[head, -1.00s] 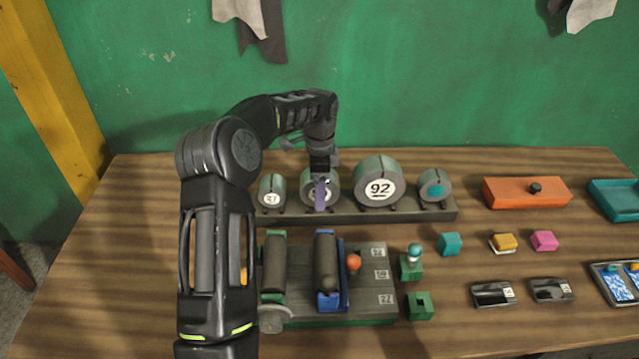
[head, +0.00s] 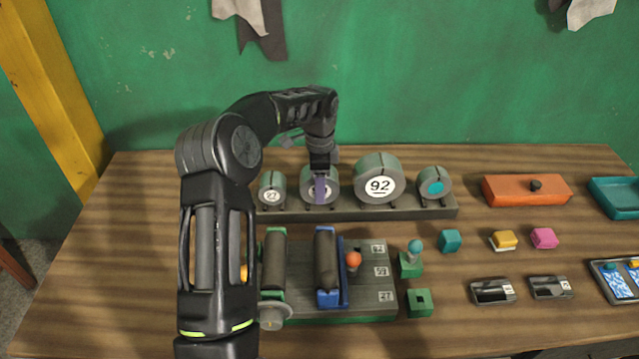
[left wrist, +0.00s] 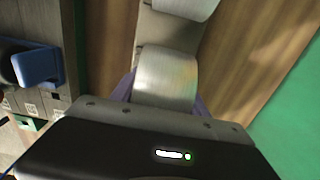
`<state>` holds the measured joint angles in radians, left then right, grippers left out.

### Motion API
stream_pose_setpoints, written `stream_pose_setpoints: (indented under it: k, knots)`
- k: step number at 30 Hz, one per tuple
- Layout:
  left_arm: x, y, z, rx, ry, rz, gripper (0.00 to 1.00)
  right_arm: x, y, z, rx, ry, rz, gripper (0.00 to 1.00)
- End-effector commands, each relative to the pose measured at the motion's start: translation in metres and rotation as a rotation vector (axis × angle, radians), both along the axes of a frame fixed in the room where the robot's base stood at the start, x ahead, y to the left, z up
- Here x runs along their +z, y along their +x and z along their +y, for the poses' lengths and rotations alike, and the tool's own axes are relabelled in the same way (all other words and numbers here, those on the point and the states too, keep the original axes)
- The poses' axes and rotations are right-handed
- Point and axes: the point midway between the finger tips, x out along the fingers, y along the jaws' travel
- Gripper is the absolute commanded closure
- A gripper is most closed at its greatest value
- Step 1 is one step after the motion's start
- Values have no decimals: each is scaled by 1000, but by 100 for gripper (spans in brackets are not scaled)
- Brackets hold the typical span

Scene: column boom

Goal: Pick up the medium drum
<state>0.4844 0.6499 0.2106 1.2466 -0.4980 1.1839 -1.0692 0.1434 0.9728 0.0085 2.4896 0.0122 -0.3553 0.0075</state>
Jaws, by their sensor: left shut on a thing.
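The medium drum (head: 307,182) is a grey metal cylinder with a white round label, second from the left on the rack. Its label is mostly hidden behind a purple finger. My left gripper (head: 319,187) reaches down from above and is shut on this drum, with one finger across its front face. In the left wrist view the drum (left wrist: 166,78) shows as a shiny curved band between the purple fingers. I cannot tell any gap between drum and rack. My right gripper is not in view.
The rack (head: 420,212) also holds a smaller drum marked 27 (head: 271,190), a larger drum marked 92 (head: 379,183) and a teal-dotted drum (head: 435,185). A roller fixture (head: 370,290) stands in front. The green wall (head: 420,80) is close behind.

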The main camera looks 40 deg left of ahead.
Motion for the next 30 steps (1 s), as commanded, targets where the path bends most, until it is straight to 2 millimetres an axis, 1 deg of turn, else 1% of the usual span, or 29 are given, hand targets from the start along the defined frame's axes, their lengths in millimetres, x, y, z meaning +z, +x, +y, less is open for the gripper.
stream_pose_setpoints:
  k: [1,2,16,25,28,30]
  knots:
    - [0,0,0,0,0,0,59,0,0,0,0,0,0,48]
    - [0,0,0,0,0,0,62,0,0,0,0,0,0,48]
    - [0,0,0,0,0,0,100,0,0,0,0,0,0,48]
    - [3,1,0,0,0,-2,100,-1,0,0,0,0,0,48]
    - [10,1,0,0,1,-3,100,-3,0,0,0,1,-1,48]
    - [19,1,0,0,1,-4,100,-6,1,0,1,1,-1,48]
